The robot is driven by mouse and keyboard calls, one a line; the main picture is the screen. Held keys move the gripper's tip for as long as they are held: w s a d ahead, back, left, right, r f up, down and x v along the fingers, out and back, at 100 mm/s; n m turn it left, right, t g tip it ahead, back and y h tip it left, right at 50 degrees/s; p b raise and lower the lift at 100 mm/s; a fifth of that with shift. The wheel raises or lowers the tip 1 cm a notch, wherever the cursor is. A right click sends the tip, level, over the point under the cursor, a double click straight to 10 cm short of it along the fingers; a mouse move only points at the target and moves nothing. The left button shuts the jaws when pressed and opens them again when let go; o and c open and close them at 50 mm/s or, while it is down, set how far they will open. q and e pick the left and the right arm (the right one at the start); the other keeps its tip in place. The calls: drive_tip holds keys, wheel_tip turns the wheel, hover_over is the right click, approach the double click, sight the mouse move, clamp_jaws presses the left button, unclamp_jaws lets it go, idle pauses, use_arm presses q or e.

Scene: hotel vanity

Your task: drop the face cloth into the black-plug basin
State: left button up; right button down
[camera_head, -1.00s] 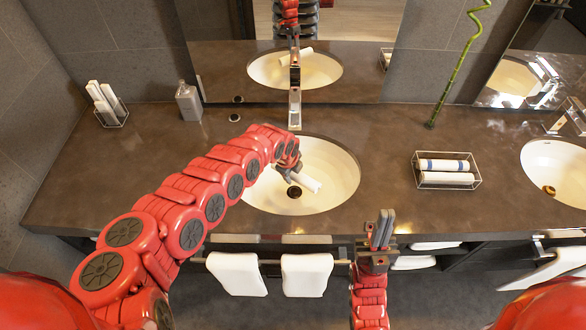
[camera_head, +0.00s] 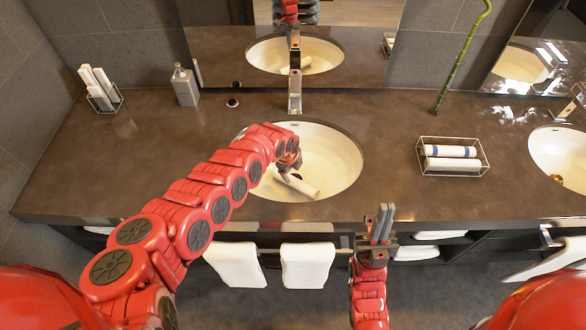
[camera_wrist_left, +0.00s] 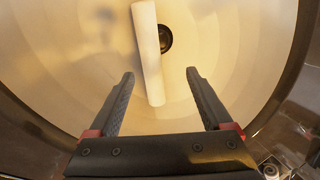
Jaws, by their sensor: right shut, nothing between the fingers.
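The face cloth, a white roll (camera_head: 301,187), lies in the white middle basin (camera_head: 345,165). It lies against the dark plug (camera_head: 296,177) and partly hides it; the left wrist view also shows the roll (camera_wrist_left: 149,55) beside the black plug (camera_wrist_left: 165,40). My left gripper (camera_head: 290,172) is inside the basin, above the roll. In the left wrist view its two fingers (camera_wrist_left: 160,88) are wide apart, with the roll beyond their tips and not gripped. My right gripper (camera_head: 384,219) is shut and empty, in front of the counter edge.
A wire tray (camera_head: 453,170) with two rolls, one blue-banded, stands right of the basin. Another basin (camera_head: 562,150) with a brass-coloured plug is at the far right. The faucet (camera_head: 295,90), soap bottle (camera_head: 185,86), roll holder (camera_head: 102,98) and green stalk (camera_head: 455,65) stand behind.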

use_arm(q)
drive_tip(key=shift+o, duration=0.5)
drive_tip(key=shift+r, duration=0.55)
drive_tip(key=p+v, duration=0.9)
drive_tip(key=v, duration=0.7)
drive_tip(key=shift+s+a, duration=0.2)
drive_tip(key=shift+s, duration=0.1)
drive_tip(key=shift+r, duration=0.1)
